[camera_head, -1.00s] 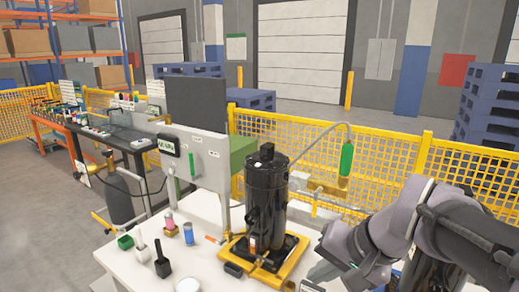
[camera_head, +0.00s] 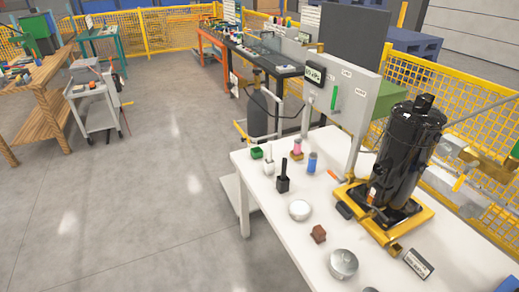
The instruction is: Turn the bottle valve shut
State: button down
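A dark grey gas bottle (camera_head: 257,118) stands upright on the floor, behind the far left end of the white table. A yellow rail is beside it, and a dark hose runs from its top area toward the panel. The valve at its top is too small to make out, so I cannot tell whether it is open or shut. My gripper and arm are outside this view.
The white table (camera_head: 265,203) holds a black compressor (camera_head: 404,150) on a yellow base, round metal tins (camera_head: 343,263) and small items. A grey panel (camera_head: 353,100) with a gauge display (camera_head: 315,74) stands behind it. A grey cart (camera_head: 93,98) is at left. Grey floor (camera_head: 150,190) between is clear.

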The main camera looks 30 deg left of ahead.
aim_at(257, 70)
jog(key=u, duration=0.55)
jog(key=i+j+u, duration=0.45)
jog(key=j, duration=0.35)
jog(key=i+j+u, duration=0.45)
jog(key=i, duration=0.3)
jog(key=i+j+u, duration=0.45)
jog(key=i, duration=0.3)
jog(key=i+z, duration=0.35)
jog(key=i, duration=0.3)
jog(key=i+j+z, duration=0.35)
jog(key=i, duration=0.35)
jog(key=i+j+z, duration=0.35)
jog(key=i, duration=0.25)
jog(key=i+j+z, duration=0.35)
jog(key=i+j, duration=0.15)
jog(key=i+l+z, duration=0.1)
jog(key=i+z, duration=1.05)
jog(key=k+j, duration=0.05)
jog(key=k, duration=0.05)
